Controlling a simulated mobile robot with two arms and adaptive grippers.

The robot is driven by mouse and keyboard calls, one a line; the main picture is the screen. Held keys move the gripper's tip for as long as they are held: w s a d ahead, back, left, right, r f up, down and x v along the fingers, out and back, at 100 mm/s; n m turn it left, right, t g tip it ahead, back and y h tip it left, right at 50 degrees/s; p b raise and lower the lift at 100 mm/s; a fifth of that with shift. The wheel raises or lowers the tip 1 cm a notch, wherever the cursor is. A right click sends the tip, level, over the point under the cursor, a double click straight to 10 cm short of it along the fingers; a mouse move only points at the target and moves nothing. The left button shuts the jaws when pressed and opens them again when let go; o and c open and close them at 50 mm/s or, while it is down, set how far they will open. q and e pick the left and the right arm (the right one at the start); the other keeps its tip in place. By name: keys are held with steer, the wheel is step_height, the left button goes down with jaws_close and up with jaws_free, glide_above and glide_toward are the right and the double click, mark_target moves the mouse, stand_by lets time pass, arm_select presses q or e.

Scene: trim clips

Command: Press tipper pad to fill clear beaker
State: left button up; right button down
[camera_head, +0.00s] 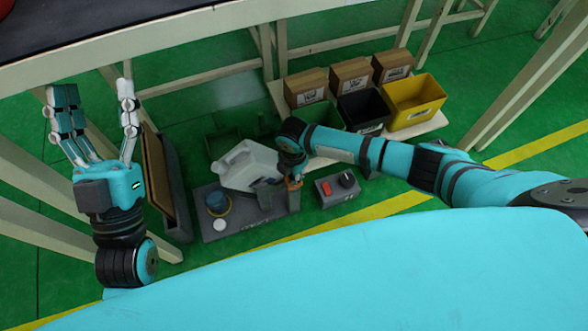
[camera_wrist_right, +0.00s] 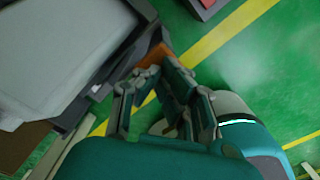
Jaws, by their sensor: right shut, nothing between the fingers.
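The tipper stands on a dark grey base plate (camera_head: 250,217) on the floor. It carries a white jug (camera_head: 246,163), which is tilted. The jug also fills the upper left of the right wrist view (camera_wrist_right: 55,55). A small round beaker (camera_head: 217,203) with a bluish look sits at the plate's left. An orange pad (camera_head: 294,184) tops a grey post at the plate's right; it also shows in the right wrist view (camera_wrist_right: 150,72). My right gripper (camera_head: 294,177) is shut and empty, its fingertips at the pad; contact is unclear. My left gripper (camera_head: 94,90) is open and empty, fingers upward, away from the tipper.
A control box (camera_head: 329,191) with a red switch and black knob stands right of the plate. Cartons (camera_head: 306,88) and a yellow bin (camera_head: 414,100) stand behind on a low shelf. A brown-faced panel (camera_head: 157,175) stands at left. A white disc (camera_head: 219,225) lies by the beaker.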

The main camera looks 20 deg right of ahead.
steer(key=shift+s+r+p, duration=0.1)
steer(key=shift+r+p, duration=0.25)
steer(key=shift+p, duration=0.1)
steer(key=shift+r+p, duration=0.6)
step_height(320, 180, up, 2)
steer(key=shift+r+p, duration=0.1)
steer(key=shift+p, duration=1)
arm_select(q)
steer(key=w+a+f+g+y, duration=0.1)
steer(key=w+f+g+y, duration=0.1)
steer(key=f+g, duration=0.55)
steer(key=w+a+f+g+y, duration=0.15)
steer(key=f+g, duration=0.25)
steer(key=f, duration=0.6)
arm_select(e)
steer(key=shift+r+p, duration=0.3)
steer(key=shift+p, duration=0.05)
steer(key=shift+r+p, duration=1.3)
arm_select(q)
steer(key=s+a+f+g+y, duration=0.2)
steer(key=s+f+g, duration=0.2)
steer(key=s, duration=0.3)
steer(key=s+a+f+n+g+y+p, duration=0.1)
steer(key=s+a+f+g, duration=0.1)
steer(key=s+f+g, duration=0.2)
steer(key=shift+s+a+f+g+y, duration=0.4)
steer(key=shift+s+g, duration=0.85)
steer(key=shift+s, duration=0.95)
arm_select(e)
steer(key=shift+r, duration=0.65)
